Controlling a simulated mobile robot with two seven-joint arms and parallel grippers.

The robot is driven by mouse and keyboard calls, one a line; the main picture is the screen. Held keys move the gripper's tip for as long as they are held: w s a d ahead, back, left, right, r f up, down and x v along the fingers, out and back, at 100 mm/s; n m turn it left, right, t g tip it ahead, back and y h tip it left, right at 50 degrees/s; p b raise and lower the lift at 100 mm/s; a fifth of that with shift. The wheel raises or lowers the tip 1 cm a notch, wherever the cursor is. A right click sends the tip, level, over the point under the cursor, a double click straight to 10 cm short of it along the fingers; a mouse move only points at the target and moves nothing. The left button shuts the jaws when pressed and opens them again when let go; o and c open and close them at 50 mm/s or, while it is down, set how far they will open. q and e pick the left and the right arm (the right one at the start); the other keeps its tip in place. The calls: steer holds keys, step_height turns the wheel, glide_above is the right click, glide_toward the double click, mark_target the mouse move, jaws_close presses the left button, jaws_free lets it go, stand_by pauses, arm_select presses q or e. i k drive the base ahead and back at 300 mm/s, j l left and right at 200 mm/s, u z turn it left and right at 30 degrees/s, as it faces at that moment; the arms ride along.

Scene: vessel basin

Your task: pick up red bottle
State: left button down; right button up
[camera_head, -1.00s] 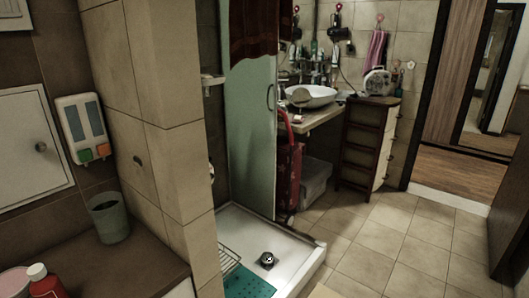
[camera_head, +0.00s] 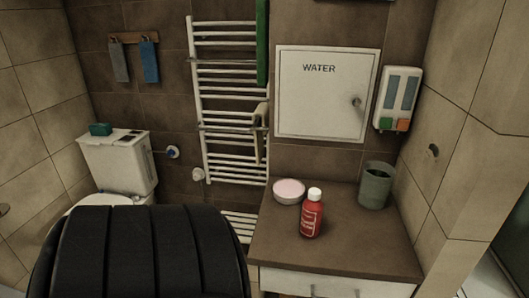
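The red bottle (camera_head: 311,218) with a white cap stands upright on the brown countertop (camera_head: 350,251), near its left side. Its front and label face me, and nothing covers it. A large black ribbed shape fills the lower left of the view; I cannot tell whether it is part of my own body. Neither of my grippers can be made out, and nothing is touching the bottle.
A pinkish round bowl (camera_head: 289,191) sits just left of and behind the bottle. A grey-green cup (camera_head: 375,186) stands at the back right. A white towel radiator (camera_head: 231,100) and toilet (camera_head: 118,165) are to the left. A tiled wall corner (camera_head: 450,150) bounds the right.

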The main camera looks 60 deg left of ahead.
mark_target(312, 207)
steer(key=u, duration=1.75)
